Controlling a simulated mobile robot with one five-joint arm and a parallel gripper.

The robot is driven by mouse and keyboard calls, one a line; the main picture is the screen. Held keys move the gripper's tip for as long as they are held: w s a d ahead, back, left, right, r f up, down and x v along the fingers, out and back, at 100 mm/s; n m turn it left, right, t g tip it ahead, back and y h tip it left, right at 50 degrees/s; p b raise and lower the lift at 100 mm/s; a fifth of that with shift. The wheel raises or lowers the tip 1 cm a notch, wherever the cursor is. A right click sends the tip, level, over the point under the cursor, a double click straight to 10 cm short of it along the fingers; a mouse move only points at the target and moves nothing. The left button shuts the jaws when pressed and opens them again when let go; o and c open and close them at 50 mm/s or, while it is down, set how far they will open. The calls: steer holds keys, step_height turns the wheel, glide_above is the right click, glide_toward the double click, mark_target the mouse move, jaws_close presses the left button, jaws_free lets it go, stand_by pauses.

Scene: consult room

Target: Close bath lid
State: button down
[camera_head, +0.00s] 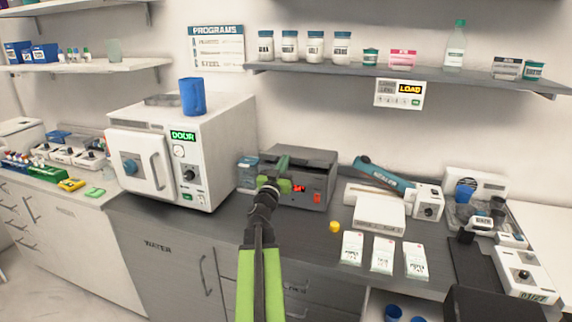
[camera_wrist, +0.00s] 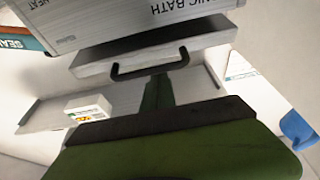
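The bath (camera_head: 318,160) is a dark grey box with red lights on its front, at mid-counter in the head view. The wrist view shows a grey face lettered "NIC BATH" (camera_wrist: 185,12) and, beside it, a pale slab that looks like the lid (camera_wrist: 95,68), with a black bar handle (camera_wrist: 150,68). How far the lid stands open I cannot tell. My gripper (camera_head: 272,182) is in front of the bath's left part, its green parts overlapping it. In the wrist view a green finger is close by the handle; whether they touch is unclear. I cannot see the finger gap.
A white autoclave (camera_head: 215,150) with a blue cup (camera_head: 193,97) on top stands left of the bath. A sealer (camera_head: 383,175), white pouches (camera_head: 382,255) and a yellow item (camera_head: 334,227) lie to the right. A shelf (camera_head: 400,78) with jars hangs above.

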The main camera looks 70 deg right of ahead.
steer(key=shift+a+f+b, duration=0.3)
steer(key=shift+f+b, duration=0.45)
steer(key=shift+f, duration=0.2)
steer(key=shift+a+f+b, duration=0.25)
steer(key=shift+f+b, duration=0.5)
steer(key=shift+f, duration=0.15)
